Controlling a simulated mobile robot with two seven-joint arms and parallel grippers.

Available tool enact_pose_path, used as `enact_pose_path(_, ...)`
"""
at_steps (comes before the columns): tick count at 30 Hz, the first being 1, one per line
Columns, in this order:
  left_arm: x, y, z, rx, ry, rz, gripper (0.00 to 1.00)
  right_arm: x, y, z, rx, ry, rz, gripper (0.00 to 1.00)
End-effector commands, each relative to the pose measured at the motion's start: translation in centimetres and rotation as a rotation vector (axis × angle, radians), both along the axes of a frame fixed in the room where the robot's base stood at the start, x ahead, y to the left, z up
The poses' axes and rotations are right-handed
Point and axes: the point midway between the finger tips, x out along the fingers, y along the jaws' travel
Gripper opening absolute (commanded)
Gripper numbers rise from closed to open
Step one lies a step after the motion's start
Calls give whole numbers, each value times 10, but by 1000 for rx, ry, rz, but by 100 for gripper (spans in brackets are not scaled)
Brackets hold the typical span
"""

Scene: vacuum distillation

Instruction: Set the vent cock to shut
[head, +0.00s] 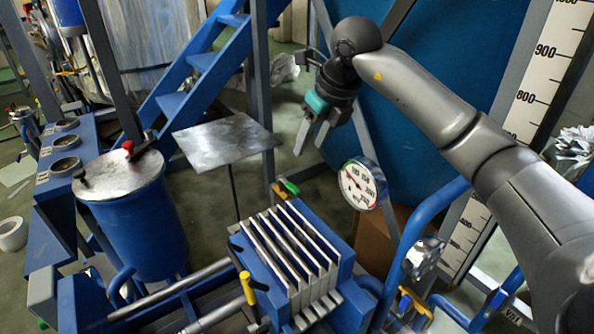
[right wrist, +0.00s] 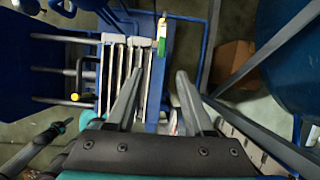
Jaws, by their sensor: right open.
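No label marks the vent cock, so I cannot tell for sure which fitting it is. A small green-and-yellow handle (head: 290,187) sits at the far end of the blue plate unit. It also shows in the right wrist view (right wrist: 161,42), above the gap between my fingers. Its exact setting is too small to tell. My right gripper (head: 309,149) is open and empty, above and to the right of this handle, apart from it. Its fingers (right wrist: 160,75) are spread in the right wrist view.
A round gauge (head: 360,186) stands to the right of the handle. A grey plate (head: 225,140) and a blue vessel (head: 135,225) with a red knob (head: 128,147) are to the left. A yellow handle (head: 248,288) projects in front. A blue pipe (head: 412,235) rises at right.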

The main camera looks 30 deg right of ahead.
Motion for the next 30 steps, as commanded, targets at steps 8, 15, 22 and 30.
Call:
enact_pose_path(8,-12,1,-7,2,17,-1,0,9,-2,-29,-13,11,-11,52)
enact_pose_path(15,-15,13,-16,17,21,-2,0,29,2,-79,-10,10,-10,52)
enact_pose_path(22,4,22,-23,27,-12,3,0,46,6,-119,-10,9,-9,52)
enact_pose_path(30,19,23,-26,27,-34,7,0,56,7,-139,-11,6,-8,52)
